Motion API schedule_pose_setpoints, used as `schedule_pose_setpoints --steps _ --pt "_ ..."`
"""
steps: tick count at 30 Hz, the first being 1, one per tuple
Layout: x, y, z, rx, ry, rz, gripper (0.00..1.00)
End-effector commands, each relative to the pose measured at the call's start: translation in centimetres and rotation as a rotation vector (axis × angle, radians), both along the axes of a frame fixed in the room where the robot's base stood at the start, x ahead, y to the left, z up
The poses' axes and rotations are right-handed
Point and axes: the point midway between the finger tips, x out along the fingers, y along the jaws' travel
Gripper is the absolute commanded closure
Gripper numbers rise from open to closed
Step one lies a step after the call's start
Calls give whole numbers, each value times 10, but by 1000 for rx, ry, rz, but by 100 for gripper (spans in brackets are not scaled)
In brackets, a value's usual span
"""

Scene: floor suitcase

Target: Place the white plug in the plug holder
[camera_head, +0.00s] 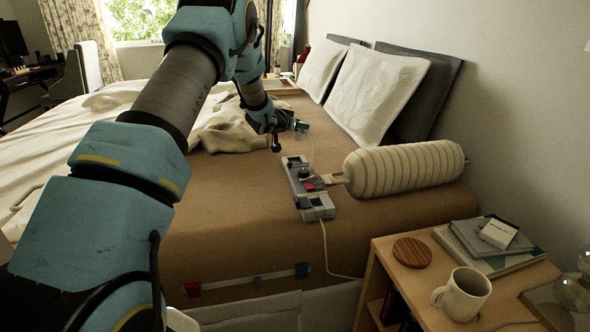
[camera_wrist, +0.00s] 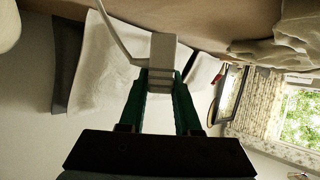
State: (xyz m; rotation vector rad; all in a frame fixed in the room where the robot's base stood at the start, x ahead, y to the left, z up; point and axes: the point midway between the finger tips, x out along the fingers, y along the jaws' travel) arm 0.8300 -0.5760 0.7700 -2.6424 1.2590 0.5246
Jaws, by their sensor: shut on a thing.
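My gripper (camera_wrist: 161,82) has green fingers, shut on the white plug (camera_wrist: 164,50), which looks pale grey in the wrist view. A thin pale cord (camera_wrist: 118,38) runs from the plug to the upper left. In the head view my gripper (camera_head: 299,126) is above the bed, beyond the far end of a grey board (camera_head: 318,207), and the plug is too small there to make out clearly. The board lies on the brown bed cover and carries several fittings, with a red part (camera_head: 309,186) near its middle. I cannot tell which fitting is the plug holder.
A ribbed cream bolster (camera_head: 405,170) lies right of the board. Pillows (camera_head: 375,92) lean against the wall behind. A bedside table (camera_head: 398,278) at lower right holds a mug (camera_head: 462,294), books and a wooden disc. A white cable (camera_head: 325,247) hangs from the board's near end.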

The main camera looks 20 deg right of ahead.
Motion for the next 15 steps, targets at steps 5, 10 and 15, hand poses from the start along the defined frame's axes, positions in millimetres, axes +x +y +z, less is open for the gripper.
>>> schedule_pose_setpoints --steps 5,10,15 --pt "11 12 -7 -1 2 -15 100" --pt "12 12 -38 2 4 -19 100" --pt "12 13 -60 1 1 -18 100"
